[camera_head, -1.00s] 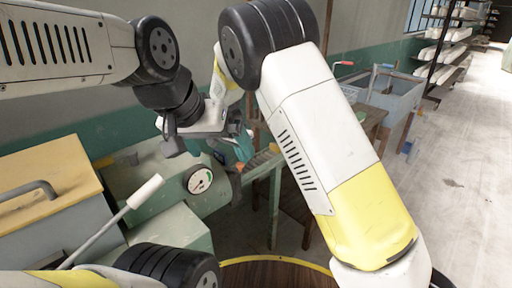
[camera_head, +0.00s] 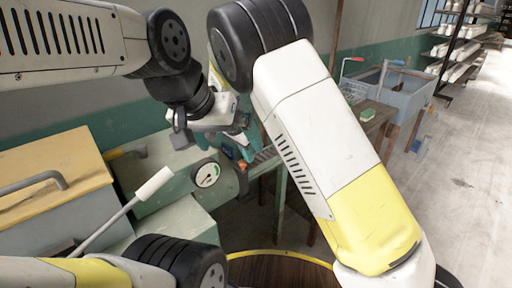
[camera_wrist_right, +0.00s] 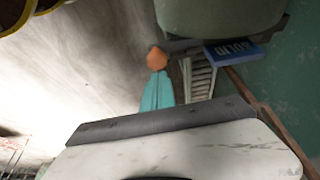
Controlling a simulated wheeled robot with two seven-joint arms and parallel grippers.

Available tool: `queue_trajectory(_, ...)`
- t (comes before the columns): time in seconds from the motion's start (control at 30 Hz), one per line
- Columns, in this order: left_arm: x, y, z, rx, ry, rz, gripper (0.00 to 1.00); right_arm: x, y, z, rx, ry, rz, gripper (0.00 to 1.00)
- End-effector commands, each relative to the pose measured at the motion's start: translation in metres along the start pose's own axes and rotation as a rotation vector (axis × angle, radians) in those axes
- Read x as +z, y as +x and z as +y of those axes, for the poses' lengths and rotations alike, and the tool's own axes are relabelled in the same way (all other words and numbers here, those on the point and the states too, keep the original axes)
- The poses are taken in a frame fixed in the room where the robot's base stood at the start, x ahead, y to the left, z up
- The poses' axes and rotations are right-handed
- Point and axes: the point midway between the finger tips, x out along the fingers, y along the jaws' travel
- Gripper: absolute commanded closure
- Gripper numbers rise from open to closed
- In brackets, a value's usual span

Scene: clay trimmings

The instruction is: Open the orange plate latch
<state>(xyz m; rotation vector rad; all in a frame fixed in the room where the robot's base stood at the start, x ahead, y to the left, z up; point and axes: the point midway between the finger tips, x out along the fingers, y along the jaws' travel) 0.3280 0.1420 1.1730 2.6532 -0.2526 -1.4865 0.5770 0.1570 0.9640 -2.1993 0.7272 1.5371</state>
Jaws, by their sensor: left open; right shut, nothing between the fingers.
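In the right wrist view an orange knob (camera_wrist_right: 157,58) sits at the end of a dark bar beside a green rounded housing (camera_wrist_right: 220,18). My right gripper (camera_wrist_right: 158,88) shows as teal fingers held together, empty, their tips right by the knob. Whether they touch it I cannot tell. In the head view a small orange part (camera_head: 242,164) shows just below teal fingers, near the dial. My left arm comes in from the upper left to its open gripper (camera_head: 240,143), above the green machine. The overlapping arms hide much of both hands and the latch there.
A white-gripped lever (camera_head: 154,184) and a round dial (camera_head: 206,174) are on the green machine. A yellow-topped box (camera_head: 55,185) stands at left. A blue label plate (camera_wrist_right: 233,50) is beside the bar. A grey tub (camera_head: 400,92) stands back right, with open floor (camera_head: 470,150) beyond.

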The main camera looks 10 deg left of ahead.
Motion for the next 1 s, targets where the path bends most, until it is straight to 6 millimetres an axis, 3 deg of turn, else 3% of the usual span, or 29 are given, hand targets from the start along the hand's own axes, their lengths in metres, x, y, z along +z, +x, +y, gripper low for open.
queue_trajectory(0.33, 0.000, 0.000, 0.000, 0.000, 0.000, 0.000, 0.00, -0.005, 0.001, 0.001, 0.000, 0.001, 0.000, 1.00)
queue_trajectory(0.57, 0.000, 0.000, 0.000, 0.000, 0.000, 0.000, 0.00, -0.049, 0.011, 0.012, 0.000, 0.005, 0.000, 1.00)
queue_trajectory(0.8, 0.000, 0.000, 0.000, 0.000, 0.000, 0.000, 0.00, -0.047, -0.048, 0.006, -0.005, -0.002, 0.000, 1.00)
queue_trajectory(1.0, 0.000, 0.000, 0.000, 0.000, 0.000, 0.000, 0.00, -0.047, -0.079, 0.004, -0.004, -0.001, 0.000, 1.00)
